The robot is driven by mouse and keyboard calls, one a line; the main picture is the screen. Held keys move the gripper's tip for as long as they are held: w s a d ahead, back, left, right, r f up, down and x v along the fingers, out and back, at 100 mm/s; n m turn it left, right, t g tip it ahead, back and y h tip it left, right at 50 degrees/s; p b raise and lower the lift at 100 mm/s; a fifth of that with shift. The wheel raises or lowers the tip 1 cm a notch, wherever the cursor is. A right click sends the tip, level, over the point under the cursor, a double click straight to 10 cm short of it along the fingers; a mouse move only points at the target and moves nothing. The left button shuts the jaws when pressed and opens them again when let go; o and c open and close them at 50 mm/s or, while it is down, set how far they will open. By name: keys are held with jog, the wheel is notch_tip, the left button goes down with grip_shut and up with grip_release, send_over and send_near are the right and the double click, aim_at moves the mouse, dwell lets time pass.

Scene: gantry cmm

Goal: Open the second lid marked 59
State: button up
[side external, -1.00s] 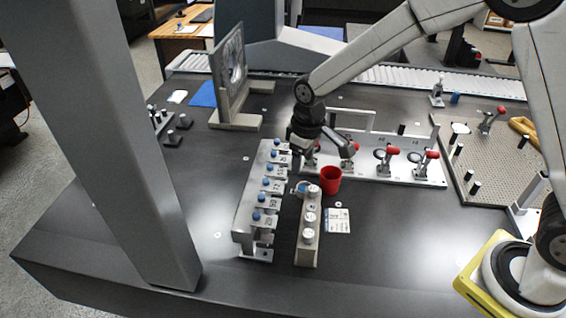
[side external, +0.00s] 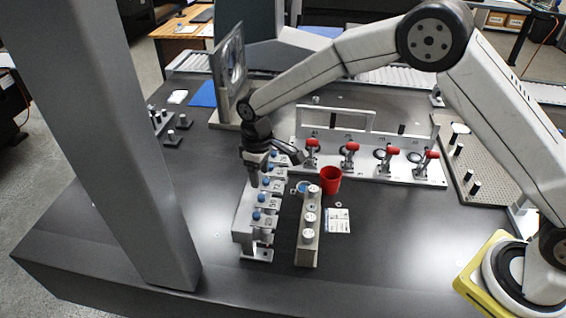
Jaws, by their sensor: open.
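A grey rack (side external: 243,222) stands left of the table's middle, with a row of small lids with blue knobs along its top. The nearer lids, such as the one with a blue knob (side external: 256,216), are in plain view and look closed. The markings are too small to read, so I cannot tell which lid bears 59.
A cream block with round white-topped pieces (side external: 307,253) stands just right of the rack, with a red cup (side external: 331,180) behind it. A white plate of red-handled toggle clamps (side external: 370,165) lies further back. A grey upright post (side external: 110,140) stands left. The table front is clear.

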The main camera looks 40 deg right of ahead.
aim_at(261, 196)
jog(key=shift+f, duration=3.5)
grip_shut()
